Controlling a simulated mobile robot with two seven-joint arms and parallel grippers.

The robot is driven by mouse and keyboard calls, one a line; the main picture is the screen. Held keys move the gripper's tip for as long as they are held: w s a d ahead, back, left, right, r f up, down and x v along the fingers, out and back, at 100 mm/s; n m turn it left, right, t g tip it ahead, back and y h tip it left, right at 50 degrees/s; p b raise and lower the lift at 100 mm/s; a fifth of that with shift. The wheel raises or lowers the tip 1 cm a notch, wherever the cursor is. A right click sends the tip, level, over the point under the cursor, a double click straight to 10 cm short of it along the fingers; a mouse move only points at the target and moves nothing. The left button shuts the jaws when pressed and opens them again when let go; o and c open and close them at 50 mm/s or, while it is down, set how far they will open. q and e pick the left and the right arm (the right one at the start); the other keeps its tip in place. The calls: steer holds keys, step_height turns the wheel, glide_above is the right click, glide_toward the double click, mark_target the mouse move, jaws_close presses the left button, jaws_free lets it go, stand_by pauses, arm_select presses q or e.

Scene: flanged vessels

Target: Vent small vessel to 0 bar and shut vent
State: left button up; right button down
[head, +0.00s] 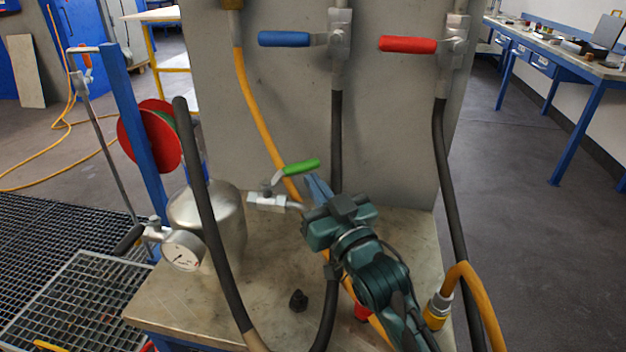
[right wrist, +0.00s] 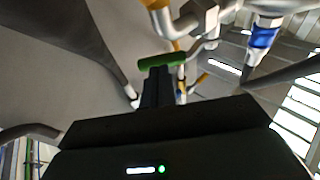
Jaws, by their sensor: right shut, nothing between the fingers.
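The small vessel (head: 228,222) is a rounded silver tank standing on the bench, left of centre. Its round white gauge (head: 183,250) faces me; the needle is too small to read. A black-handled valve (head: 130,239) is beside the gauge. A silver valve (head: 268,202) with a green lever (head: 300,168) is at the vessel's right. The lever slants up to the right. My right gripper (head: 317,183) is shut and empty, its fingertips just below the lever's right end. In the right wrist view the green lever (right wrist: 162,61) lies across the fingertips (right wrist: 158,78); contact cannot be told.
A blue lever (head: 285,39) and a red lever (head: 408,44) are on the grey panel (head: 385,130) above. Dark and orange hoses hang around my right arm; one dark hose (head: 205,210) passes before the vessel. A small black knob (head: 298,299) is on the bench.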

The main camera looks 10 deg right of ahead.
steer(key=shift+w+a+r, duration=0.15)
steer(key=shift+w, duration=0.45)
